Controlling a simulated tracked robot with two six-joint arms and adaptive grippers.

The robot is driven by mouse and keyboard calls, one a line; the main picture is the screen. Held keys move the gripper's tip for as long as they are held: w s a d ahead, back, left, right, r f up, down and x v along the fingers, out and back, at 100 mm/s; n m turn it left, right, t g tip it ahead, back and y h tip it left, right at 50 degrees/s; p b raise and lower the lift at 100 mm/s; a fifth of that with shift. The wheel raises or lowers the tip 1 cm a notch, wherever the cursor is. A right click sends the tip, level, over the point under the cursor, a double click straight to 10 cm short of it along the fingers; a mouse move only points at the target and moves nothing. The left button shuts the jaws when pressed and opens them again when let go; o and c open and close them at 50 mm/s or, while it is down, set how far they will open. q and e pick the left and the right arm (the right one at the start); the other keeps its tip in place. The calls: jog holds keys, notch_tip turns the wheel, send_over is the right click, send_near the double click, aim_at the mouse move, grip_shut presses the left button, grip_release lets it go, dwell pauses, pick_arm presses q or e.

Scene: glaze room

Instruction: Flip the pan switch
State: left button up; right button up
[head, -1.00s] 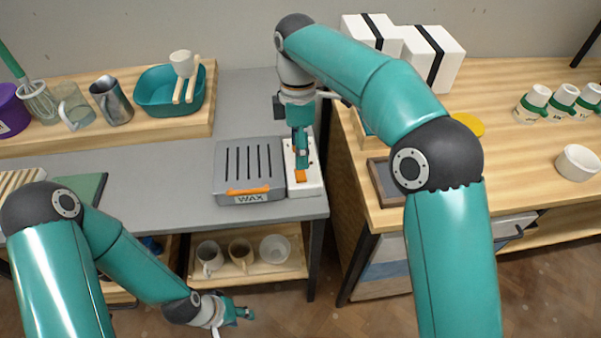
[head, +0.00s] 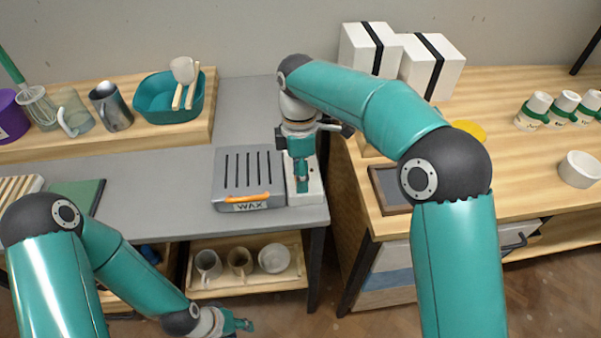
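The wax pan (head: 236,177) is a grey slotted box with an orange handle and a WAX label, on the grey worktop. A white switch panel (head: 312,196) stands along its right side. My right gripper (head: 302,186) points down over the panel's front part and hides the orange switch there. Whether its fingertips touch the switch, and whether they are open or shut, I cannot tell. My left gripper (head: 243,325) is low at the front, away from the pan; its fingers are too small to read.
Mugs and a bowl stand on a shelf (head: 218,288) under the worktop. A teal basin (head: 158,93) and a metal jug (head: 112,107) are at the back left. White boxes (head: 366,50) and a dark-framed tray (head: 385,195) are on the wooden table at right.

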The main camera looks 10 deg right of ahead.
jog(key=shift+c, duration=1.2)
jog(key=shift+s+f+t+b, duration=0.15)
jog(key=shift+t+b, duration=0.25)
jog(key=shift+b, duration=0.6)
jog(key=shift+t+b, duration=0.3)
jog(key=shift+b, duration=0.2)
jog(key=shift+r, duration=0.2)
jog(key=o, duration=1.1)
jog(key=shift+o, duration=0.2)
notch_tip(320, 180, up, 12)
